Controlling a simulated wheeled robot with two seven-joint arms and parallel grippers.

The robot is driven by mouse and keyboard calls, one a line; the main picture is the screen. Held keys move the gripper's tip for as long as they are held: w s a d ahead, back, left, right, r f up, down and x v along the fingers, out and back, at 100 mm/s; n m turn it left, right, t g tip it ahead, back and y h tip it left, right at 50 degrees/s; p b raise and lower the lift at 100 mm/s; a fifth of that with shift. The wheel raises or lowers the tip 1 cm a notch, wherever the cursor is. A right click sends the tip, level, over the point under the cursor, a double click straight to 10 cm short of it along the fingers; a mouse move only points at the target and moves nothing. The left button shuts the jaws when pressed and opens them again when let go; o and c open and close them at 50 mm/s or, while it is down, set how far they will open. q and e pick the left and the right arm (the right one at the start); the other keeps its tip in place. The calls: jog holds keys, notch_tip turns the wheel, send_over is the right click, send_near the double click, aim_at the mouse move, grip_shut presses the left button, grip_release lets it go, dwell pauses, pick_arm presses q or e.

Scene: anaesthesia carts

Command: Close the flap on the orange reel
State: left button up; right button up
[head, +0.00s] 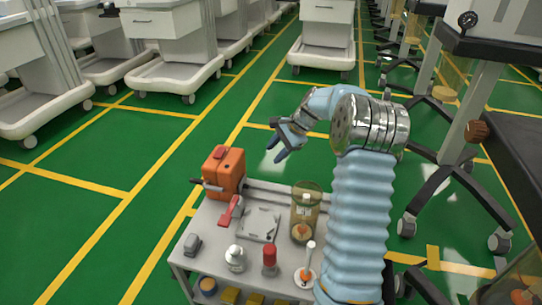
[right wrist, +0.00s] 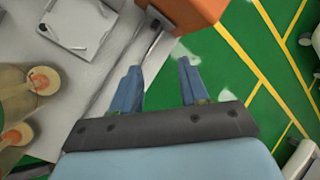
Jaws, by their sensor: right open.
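The orange reel (head: 224,170) is a boxy orange unit at the back left corner of the grey cart top, with a dark red piece on its top and a dark handle at its left. Its orange side shows at the top of the right wrist view (right wrist: 190,10), with a grey bar beside it. I cannot make out which part is the flap. My right gripper (head: 273,150) is open and empty, above and to the right of the reel, apart from it. The right wrist view shows its two blue fingers (right wrist: 158,72) spread. My left gripper is not in view.
The cart top (head: 211,215) also holds a red-handled tool (head: 229,211), a flat grey tray (head: 259,223), an amber jar (head: 305,212), a white bottle (head: 235,258) and a red-capped bottle (head: 269,261). Green floor is clear behind the cart. White carts stand further back.

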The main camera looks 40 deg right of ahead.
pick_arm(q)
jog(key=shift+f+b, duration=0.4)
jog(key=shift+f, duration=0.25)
pick_arm(e)
jog(key=shift+n, duration=1.4)
